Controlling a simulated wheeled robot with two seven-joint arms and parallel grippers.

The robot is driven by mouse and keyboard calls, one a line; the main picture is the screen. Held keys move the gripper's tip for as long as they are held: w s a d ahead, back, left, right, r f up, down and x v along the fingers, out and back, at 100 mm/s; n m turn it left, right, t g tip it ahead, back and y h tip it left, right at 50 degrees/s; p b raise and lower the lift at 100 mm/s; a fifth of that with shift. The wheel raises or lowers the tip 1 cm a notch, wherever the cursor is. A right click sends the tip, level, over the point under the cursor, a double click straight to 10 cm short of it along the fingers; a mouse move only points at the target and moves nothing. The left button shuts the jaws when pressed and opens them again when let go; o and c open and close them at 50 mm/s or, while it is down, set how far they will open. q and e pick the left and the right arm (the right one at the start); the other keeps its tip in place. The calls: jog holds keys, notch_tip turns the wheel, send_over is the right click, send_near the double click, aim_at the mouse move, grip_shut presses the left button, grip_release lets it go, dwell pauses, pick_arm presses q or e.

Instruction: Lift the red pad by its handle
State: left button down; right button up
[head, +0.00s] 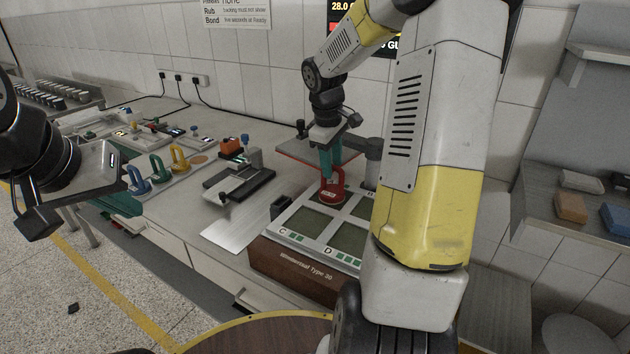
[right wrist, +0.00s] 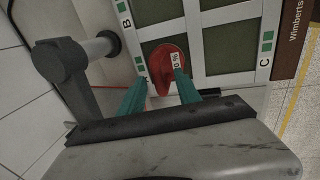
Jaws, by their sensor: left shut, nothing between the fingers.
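The red pad (head: 332,189) stands with its handle up on the light-framed top of the brown "Wimbersaal Type 30" box (head: 290,273). In the right wrist view the red pad (right wrist: 165,66) lies just ahead of the fingertips. My right gripper (head: 328,168) points down right above the handle. Its teal fingers look open in the right wrist view (right wrist: 160,78), one to each side of the handle, with a gap on the left side. The far fingertips are partly hidden. My left gripper (head: 128,203) is shut and empty at the left, beyond the bench's front edge.
Blue and yellow handled pads (head: 179,158) stand on the bench to the left. A grey post (head: 373,152) rises behind the box. A bare metal sheet (head: 236,226) lies left of the box.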

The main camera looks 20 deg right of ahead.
aim_at(333, 189)
jog(key=f, duration=0.3)
jog(key=d+f, duration=0.1)
jog(key=f, duration=0.1)
jog(key=shift+w, duration=0.4)
jog(key=shift+r, duration=0.1)
grip_shut()
dwell(0.9)
